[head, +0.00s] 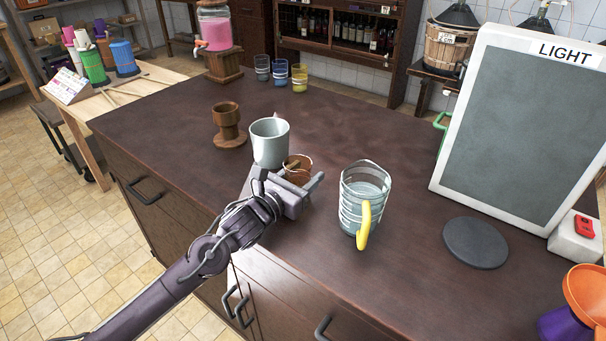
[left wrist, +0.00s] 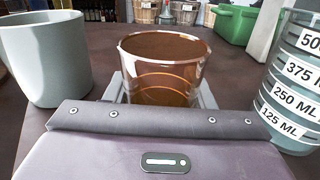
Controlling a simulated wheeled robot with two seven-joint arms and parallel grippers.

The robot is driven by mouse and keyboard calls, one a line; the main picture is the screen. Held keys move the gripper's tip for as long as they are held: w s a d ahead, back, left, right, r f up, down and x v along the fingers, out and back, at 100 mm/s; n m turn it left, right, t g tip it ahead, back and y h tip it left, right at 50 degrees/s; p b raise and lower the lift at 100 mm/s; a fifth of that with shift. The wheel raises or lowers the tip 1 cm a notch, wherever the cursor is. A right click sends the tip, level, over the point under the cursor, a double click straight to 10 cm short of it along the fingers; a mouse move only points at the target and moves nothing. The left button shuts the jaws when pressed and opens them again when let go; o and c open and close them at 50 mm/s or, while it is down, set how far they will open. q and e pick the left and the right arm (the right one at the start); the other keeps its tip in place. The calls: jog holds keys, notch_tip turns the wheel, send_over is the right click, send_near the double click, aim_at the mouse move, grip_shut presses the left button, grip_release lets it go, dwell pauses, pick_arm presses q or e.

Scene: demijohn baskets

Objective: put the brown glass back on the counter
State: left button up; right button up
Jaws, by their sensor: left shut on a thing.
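The brown glass (head: 299,165) is a small see-through brown tumbler, upright in my left gripper (head: 290,182) over the dark counter (head: 270,210). In the left wrist view the brown glass (left wrist: 165,75) sits between the two grey fingers of my left gripper (left wrist: 163,92), which is shut on it. The gripper body hides the glass's base, so I cannot tell whether it touches the counter. My right gripper is not in view.
A pale grey cup (head: 269,143) stands just behind-left of the glass. A clear measuring jug (head: 352,200) with a yellow handle stands to the right. A wooden goblet (head: 228,125) is farther left. A dark round disc (head: 475,243) lies before the LIGHT board (head: 515,125).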

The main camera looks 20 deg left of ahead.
pick_arm(q)
jog(key=shift+f, duration=0.1)
jog(key=o, duration=1.1)
